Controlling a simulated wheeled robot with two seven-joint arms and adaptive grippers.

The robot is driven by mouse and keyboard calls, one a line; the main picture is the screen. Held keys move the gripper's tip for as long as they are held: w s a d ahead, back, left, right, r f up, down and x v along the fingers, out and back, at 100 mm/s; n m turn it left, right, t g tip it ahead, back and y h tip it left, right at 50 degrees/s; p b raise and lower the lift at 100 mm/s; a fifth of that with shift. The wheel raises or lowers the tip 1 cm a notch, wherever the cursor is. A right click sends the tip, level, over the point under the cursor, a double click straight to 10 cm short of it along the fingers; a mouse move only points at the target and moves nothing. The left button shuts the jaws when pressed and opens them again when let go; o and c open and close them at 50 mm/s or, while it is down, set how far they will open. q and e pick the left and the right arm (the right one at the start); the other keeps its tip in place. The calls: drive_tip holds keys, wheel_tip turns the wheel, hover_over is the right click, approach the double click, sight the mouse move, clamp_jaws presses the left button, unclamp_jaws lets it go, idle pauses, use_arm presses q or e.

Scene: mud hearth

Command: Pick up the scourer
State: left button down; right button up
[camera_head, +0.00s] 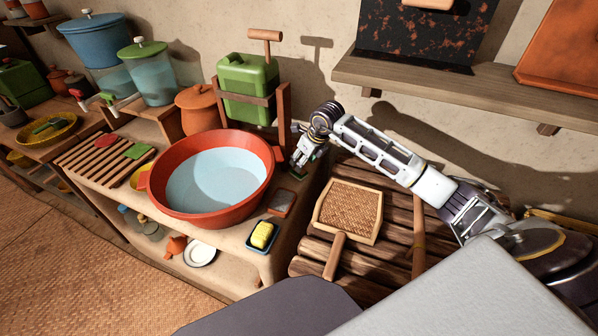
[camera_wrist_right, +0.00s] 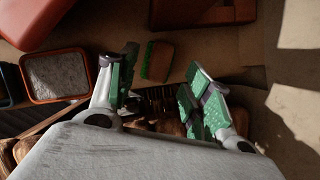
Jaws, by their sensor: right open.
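A small brown block with a green edge, which looks like the scourer (camera_wrist_right: 157,61), lies on the counter in the right wrist view. My right gripper (camera_head: 303,160) reaches in from the right in the head view, beside the red basin. In the right wrist view its green-padded fingers (camera_wrist_right: 163,70) are open and empty, with the block ahead between their tips. I cannot tell contact or height. In the head view the gripper mostly hides the block. My left gripper is not in view.
A red basin (camera_head: 158,206) of water stands left of the gripper. A shallow orange-rimmed dish with grey contents (camera_head: 282,203) and a yellow sponge (camera_head: 262,234) on a blue dish lie nearer. A green canister (camera_head: 248,85) in a wooden frame stands behind.

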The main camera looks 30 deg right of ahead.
drive_tip(key=x, duration=0.3)
drive_tip(key=shift+r, duration=0.1)
drive_tip(key=shift+w+f, duration=0.25)
drive_tip(key=shift+f, duration=0.25)
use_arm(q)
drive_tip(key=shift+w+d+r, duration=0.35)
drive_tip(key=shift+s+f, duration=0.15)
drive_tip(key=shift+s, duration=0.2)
